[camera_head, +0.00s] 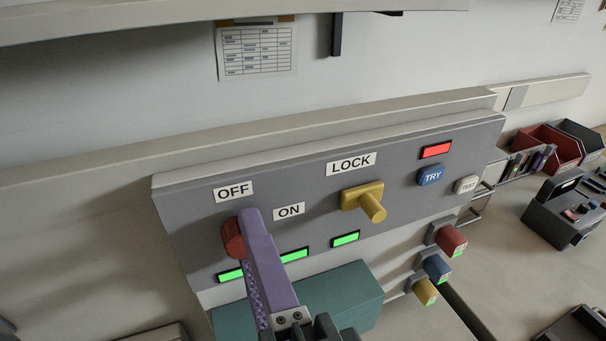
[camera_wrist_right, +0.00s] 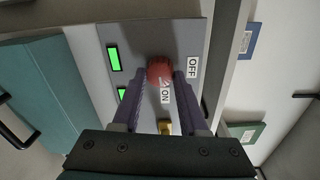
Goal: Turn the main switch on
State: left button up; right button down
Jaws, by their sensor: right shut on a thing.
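The main switch is a red knob (camera_head: 233,238) on the grey panel (camera_head: 400,190), just below the OFF label (camera_head: 233,192) and left of the ON label (camera_head: 289,211). It also shows in the right wrist view (camera_wrist_right: 160,70). My right gripper (camera_head: 249,216) has its purple fingers shut on the knob, one on each side in the right wrist view (camera_wrist_right: 162,76). One finger hides part of the knob in the head view, and I cannot tell exactly which label the knob points to. My left gripper is not in view.
Right of the switch are a yellow LOCK handle (camera_head: 372,205), a blue TRY button (camera_head: 430,175), a white TEST button (camera_head: 467,184) and a lit red lamp (camera_head: 436,151). Green lamps (camera_head: 345,239) are lit below. A teal box (camera_head: 350,292) sits under the panel.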

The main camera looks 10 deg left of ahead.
jog(key=shift+m, duration=0.6)
jog(key=shift+c, duration=2.2)
grip_release()
jog(key=b+v, duration=0.1)
jog(key=v, duration=0.9)
jog(key=shift+w, duration=0.1)
